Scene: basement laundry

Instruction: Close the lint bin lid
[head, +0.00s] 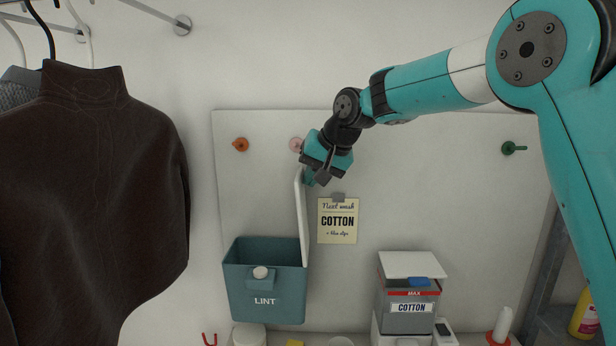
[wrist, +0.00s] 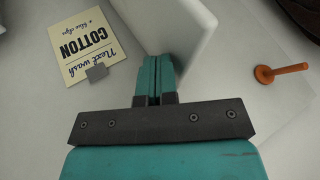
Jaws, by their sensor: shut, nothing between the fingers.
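The teal lint bin (head: 265,293), marked LINT, is mounted on the pale wall board, with a pale round knob on its front. Its white lid (head: 302,220) stands upright at the bin's right side, so the bin is open at the top. My gripper (head: 309,178) is at the top end of the lid, close to its right face; touching or just apart is not clear. In the wrist view, the two fingers (wrist: 158,65) are together and empty, and the white lid (wrist: 170,25) shows just beyond them.
A COTTON note (head: 338,221) hangs right of the lid. A grey COTTON container (head: 408,312) stands lower right. Orange (head: 240,144), pink (head: 296,144) and green (head: 508,148) pegs stick out of the board. A dark garment (head: 90,200) hangs at left.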

